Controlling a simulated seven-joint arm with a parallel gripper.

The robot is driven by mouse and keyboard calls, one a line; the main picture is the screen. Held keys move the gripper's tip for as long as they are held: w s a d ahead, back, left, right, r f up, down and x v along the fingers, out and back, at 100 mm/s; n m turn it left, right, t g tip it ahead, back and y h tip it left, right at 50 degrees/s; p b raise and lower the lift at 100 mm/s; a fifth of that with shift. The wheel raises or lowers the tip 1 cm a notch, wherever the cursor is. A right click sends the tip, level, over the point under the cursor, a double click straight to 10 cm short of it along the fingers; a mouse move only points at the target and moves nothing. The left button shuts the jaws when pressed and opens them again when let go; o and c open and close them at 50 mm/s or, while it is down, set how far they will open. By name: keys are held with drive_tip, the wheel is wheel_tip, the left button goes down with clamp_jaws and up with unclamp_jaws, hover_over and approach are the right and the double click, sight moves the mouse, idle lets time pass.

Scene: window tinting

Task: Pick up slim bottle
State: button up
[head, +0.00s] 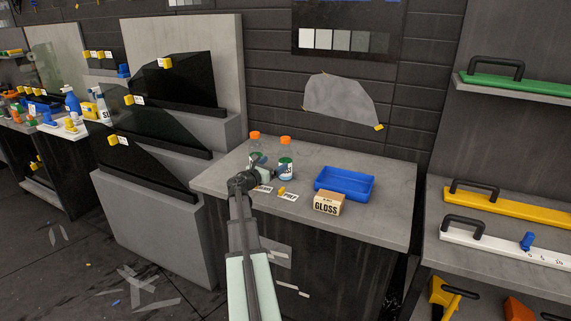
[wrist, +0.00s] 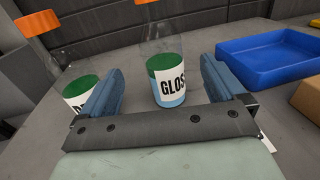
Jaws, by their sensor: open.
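Two clear bottles with orange caps stand upright on the grey counter (head: 388,185). The right bottle (head: 286,168) has a white label; in the wrist view this bottle (wrist: 166,85) shows green and light-blue contents and a label reading "GLOS", its top cut off. The left bottle (head: 255,146) stands beside it; in the wrist view it (wrist: 82,94) is at the left with a partly hidden label. I cannot tell which is the slim bottle. My gripper (head: 266,171) is open, also in the wrist view (wrist: 163,68). The right bottle shows between its blue fingers, not gripped.
A blue tray (head: 345,196) and a cardboard box marked GLOSS (head: 327,206) lie right of the bottles. Small label cards (head: 288,196) lie at the counter's front. A dark wall stands behind; the counter's right end is clear.

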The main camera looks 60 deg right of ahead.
sight(288, 155)
drive_tip(key=d, duration=0.3)
drive_tip(key=s+d, duration=0.1)
drive_tip(key=d, duration=0.3)
drive_tip(key=s+d, duration=0.1)
drive_tip(key=d, duration=0.2)
drive_tip(key=shift+d+f, duration=0.15)
drive_tip(key=shift+d, duration=0.05)
drive_tip(key=c, duration=1.2)
